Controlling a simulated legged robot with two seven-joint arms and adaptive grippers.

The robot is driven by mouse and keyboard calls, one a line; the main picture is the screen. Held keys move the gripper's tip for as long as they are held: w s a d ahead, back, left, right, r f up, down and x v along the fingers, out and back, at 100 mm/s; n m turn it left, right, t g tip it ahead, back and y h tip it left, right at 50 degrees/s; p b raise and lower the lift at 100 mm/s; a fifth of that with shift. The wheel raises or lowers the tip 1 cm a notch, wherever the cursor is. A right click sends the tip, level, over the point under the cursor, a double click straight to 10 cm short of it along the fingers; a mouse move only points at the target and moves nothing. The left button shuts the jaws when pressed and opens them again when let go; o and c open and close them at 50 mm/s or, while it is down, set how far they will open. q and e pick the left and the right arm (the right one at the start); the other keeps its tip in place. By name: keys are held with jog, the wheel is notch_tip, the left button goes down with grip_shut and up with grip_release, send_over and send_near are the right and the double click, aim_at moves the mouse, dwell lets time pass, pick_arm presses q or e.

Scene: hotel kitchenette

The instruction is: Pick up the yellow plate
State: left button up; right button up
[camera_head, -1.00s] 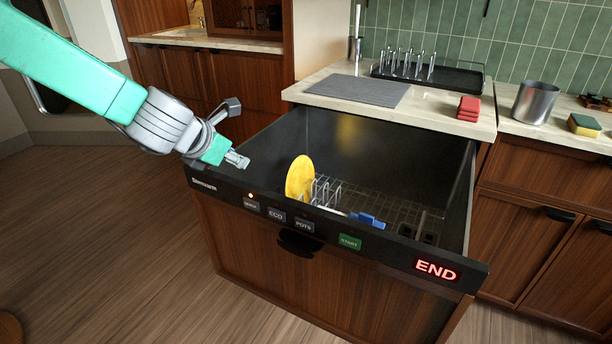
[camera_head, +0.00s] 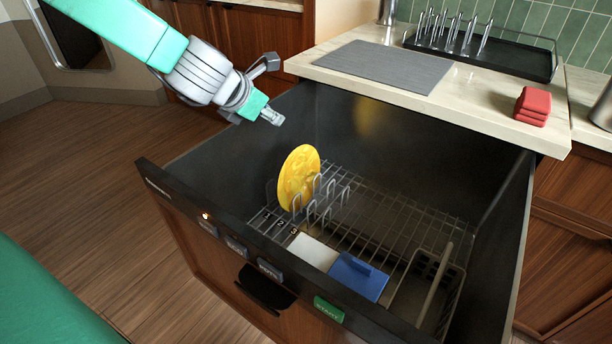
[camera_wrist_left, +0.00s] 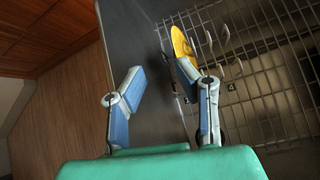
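The yellow plate (camera_head: 298,178) stands on edge, slightly tilted, in the wire rack (camera_head: 400,213) of the open dishwasher drawer. My left gripper (camera_head: 277,117) is above the drawer's left wall, up and to the left of the plate, not touching it. In the left wrist view the two fingers of my left gripper (camera_wrist_left: 163,88) are spread apart with nothing between them. The plate (camera_wrist_left: 184,50) shows there beyond the right finger, which hides part of it. My right gripper is not in view.
A blue item (camera_head: 357,276) and a white item (camera_head: 313,251) lie in the rack's front, beside a cutlery basket (camera_head: 440,290). The drawer's dark walls (camera_head: 400,145) surround the rack. The counter behind holds a grey mat (camera_head: 385,66), a drying rack (camera_head: 500,58) and red sponges (camera_head: 533,105).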

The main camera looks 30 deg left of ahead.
pick_arm(q)
jog(key=b, duration=0.6)
send_near(299, 152)
jog(key=b+x, duration=0.1)
jog(key=x, duration=0.1)
jog(key=a+b+x, duration=0.1)
jog(key=x, duration=0.1)
jog(key=shift+w+f+b, duration=0.2)
jog(key=shift+w+b, duration=0.2)
jog(key=shift+w+d+f, duration=0.2)
jog(key=shift+w+f, duration=0.05)
jog(key=shift+w, duration=0.15)
jog(key=shift+w+d+f+b, duration=0.1)
jog(key=shift+w+f+b, duration=0.15)
jog(key=shift+b, duration=0.1)
jog(key=x, duration=0.1)
jog(key=b+x, duration=0.2)
jog(key=shift+d+f, duration=0.1)
jog(key=shift+f, duration=0.45)
jog(key=shift+w+f, duration=0.25)
jog(key=shift+w, duration=0.1)
jog(key=shift+r, duration=0.1)
grip_shut()
